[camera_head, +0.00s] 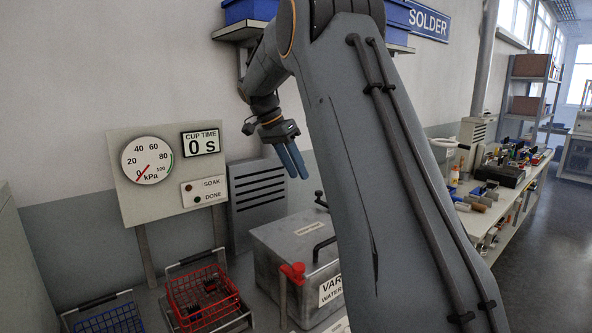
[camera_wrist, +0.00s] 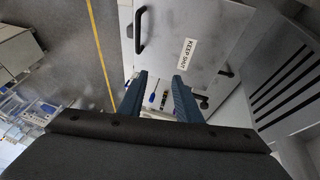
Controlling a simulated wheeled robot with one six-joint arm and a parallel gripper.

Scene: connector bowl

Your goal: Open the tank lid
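The tank (camera_head: 275,275) is a grey metal box below my gripper in the head view, partly hidden by my arm. Its lid (camera_head: 285,238) lies flat and looks closed, with a black bar handle (camera_head: 323,248) along the front side. In the wrist view the lid (camera_wrist: 215,25) carries a "KEEP SHUT" label (camera_wrist: 183,58), and the handle (camera_wrist: 139,30) is at the upper left. My gripper (camera_head: 298,172) hangs above the back of the tank, apart from the lid. In the wrist view its blue fingers (camera_wrist: 160,82) are spread with nothing held between them.
A red valve handle (camera_head: 293,272) stands at the tank's front left. A red wire basket (camera_head: 203,298) and a blue one (camera_head: 115,322) are at lower left. A gauge panel (camera_head: 165,170) and a louvred grey box (camera_head: 258,195) stand behind. A cluttered bench (camera_head: 500,215) is at right.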

